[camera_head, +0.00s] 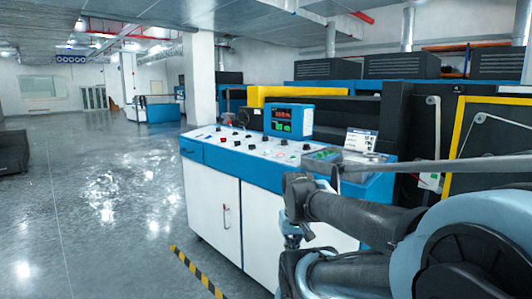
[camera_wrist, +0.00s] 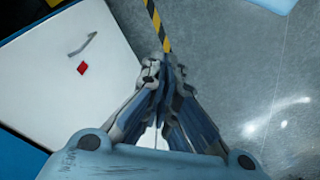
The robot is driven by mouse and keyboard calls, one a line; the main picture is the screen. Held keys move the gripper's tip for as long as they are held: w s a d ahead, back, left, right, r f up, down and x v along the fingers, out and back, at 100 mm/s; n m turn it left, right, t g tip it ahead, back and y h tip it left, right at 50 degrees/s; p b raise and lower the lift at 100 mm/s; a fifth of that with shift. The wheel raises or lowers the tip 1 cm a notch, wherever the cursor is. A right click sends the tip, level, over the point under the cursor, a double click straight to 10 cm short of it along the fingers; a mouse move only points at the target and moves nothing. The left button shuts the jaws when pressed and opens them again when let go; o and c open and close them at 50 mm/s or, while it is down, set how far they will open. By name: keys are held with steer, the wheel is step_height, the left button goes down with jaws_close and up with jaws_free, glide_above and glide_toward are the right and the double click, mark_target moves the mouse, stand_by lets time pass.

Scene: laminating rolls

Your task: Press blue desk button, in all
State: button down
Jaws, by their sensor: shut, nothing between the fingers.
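The blue and white desk (camera_head: 190,150) stands in the middle of the head view. Its sloped white top carries several small red and dark buttons and knobs (camera_head: 241,117). They are too small there for me to tell which one is the blue button. My gripper (camera_wrist: 164,64) is shut and empty in the wrist view. It points down past a white cabinet door (camera_wrist: 35,70) with a handle and a red tag, toward the floor, and touches nothing that I can see. In the head view my arm is at the right, in front of the desk, and hides part of its right end.
A blue display box (camera_head: 290,120) with red and green readouts stands on the desk's back edge. A yellow and black floor stripe (camera_head: 197,272) runs along the desk front. Dark machines with a yellow frame (camera_head: 465,115) stand behind. The shiny grey floor (camera_head: 90,210) at left is open.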

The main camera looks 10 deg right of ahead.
steer(key=shift+w, duration=0.1)
step_height(320, 180, up, 32)
steer(key=n+t+h, duration=0.3)
steer(key=n+t, duration=0.4)
steer(key=t, duration=0.1)
glide_above(268, 151)
steer(key=a, duration=0.3)
steer(key=shift+s+f, duration=0.1)
steer(key=shift+s, duration=0.1)
steer(key=shift+w+d+f, duration=0.15)
steer(key=shift+d+f, duration=0.05)
steer(key=shift+f, duration=1.25)
steer(key=shift+w+d+f, duration=0.1)
steer(key=shift+d+f, duration=0.15)
steer(key=shift+f, duration=1.2)
steer(key=shift+w+d+f, duration=0.15)
steer(key=shift+d+f, duration=0.05)
steer(key=shift+f, duration=1.25)
